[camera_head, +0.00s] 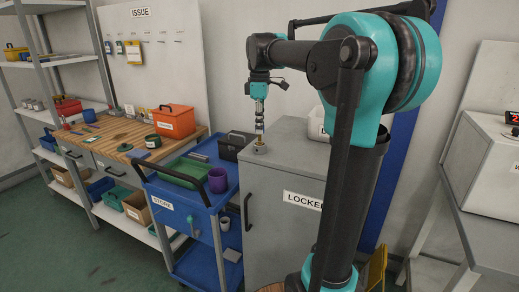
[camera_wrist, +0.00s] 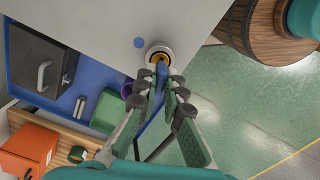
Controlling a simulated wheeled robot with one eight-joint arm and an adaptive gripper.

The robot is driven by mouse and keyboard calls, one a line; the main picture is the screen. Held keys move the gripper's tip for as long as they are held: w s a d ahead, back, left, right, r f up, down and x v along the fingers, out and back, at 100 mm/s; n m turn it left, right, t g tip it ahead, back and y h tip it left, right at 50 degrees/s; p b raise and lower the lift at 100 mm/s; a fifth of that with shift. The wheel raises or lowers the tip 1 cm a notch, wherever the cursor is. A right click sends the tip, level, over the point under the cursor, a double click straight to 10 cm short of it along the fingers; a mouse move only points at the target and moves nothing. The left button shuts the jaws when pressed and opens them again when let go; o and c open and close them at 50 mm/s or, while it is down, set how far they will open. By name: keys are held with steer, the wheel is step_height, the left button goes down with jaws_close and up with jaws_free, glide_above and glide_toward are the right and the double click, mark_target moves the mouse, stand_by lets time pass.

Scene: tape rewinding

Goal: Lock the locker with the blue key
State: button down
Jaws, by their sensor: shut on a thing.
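The grey locker (camera_head: 288,190) stands right of the blue cart, with a label reading "LOCKER" on its front. A round lock (camera_head: 259,147) with a brass centre sits on its top, near the front left corner. The lock also shows in the wrist view (camera_wrist: 159,52), beside a blue dot (camera_wrist: 139,42). My gripper (camera_head: 260,128) points down over the lock. In the wrist view my gripper (camera_wrist: 160,84) is shut on the blue key (camera_wrist: 161,70). The key's tip is at the lock's centre; I cannot tell how deep it sits or how far it is turned.
The blue cart (camera_head: 166,187) holds a green tray (camera_head: 183,172) and a purple cup (camera_head: 218,180). A black toolbox (camera_head: 236,146) sits behind, left of the lock. A workbench (camera_head: 110,133) with an orange box (camera_head: 174,121) stands farther left. Green floor is open at the front left.

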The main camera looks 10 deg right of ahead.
steer(key=shift+r, duration=1.1)
